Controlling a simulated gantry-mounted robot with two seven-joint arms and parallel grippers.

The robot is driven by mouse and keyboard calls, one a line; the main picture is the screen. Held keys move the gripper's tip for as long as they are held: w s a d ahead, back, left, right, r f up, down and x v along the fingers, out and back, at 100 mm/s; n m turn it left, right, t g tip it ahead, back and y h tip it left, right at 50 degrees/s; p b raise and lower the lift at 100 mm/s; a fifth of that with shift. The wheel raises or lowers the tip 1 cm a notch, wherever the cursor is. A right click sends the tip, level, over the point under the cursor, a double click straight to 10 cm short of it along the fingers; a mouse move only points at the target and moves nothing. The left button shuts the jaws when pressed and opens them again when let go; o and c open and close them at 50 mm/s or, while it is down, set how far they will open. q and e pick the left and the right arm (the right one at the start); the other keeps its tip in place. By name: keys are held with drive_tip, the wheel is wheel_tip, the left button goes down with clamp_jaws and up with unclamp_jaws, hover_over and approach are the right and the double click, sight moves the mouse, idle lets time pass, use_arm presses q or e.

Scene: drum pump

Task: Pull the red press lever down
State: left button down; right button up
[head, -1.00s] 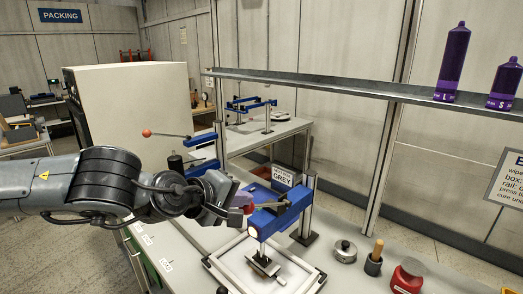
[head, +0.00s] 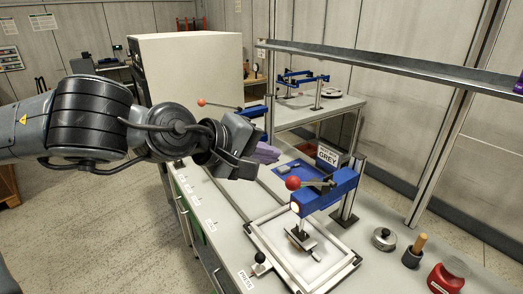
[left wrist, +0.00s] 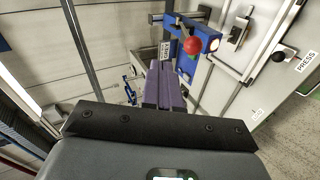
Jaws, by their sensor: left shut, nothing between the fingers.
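The press lever is a short grey arm with a red ball knob (head: 292,183) at its end. It is mounted on the blue press head (head: 328,192) above a white-framed screen. The red ball also shows in the left wrist view (left wrist: 192,45), to the right of the fingertips. My left gripper (head: 268,153) is shut and empty, with its purple fingers together. In the head view it is up and left of the red ball, with a gap between. The fingers (left wrist: 165,70) point towards the press in the left wrist view. My right gripper is not in view.
The frame (head: 257,228) lies on the bench under the press. A GREY sign (head: 328,156) stands behind the press head. A wooden-handled tool (head: 415,250) and a red-based item (head: 447,277) stand at the right. Another red-knobbed lever (head: 201,102) is farther back.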

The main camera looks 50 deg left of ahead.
use_arm(q)
drive_tip(key=shift+s+r, duration=0.3)
drive_tip(key=shift+s, duration=0.2)
drive_tip(key=shift+f, duration=0.1)
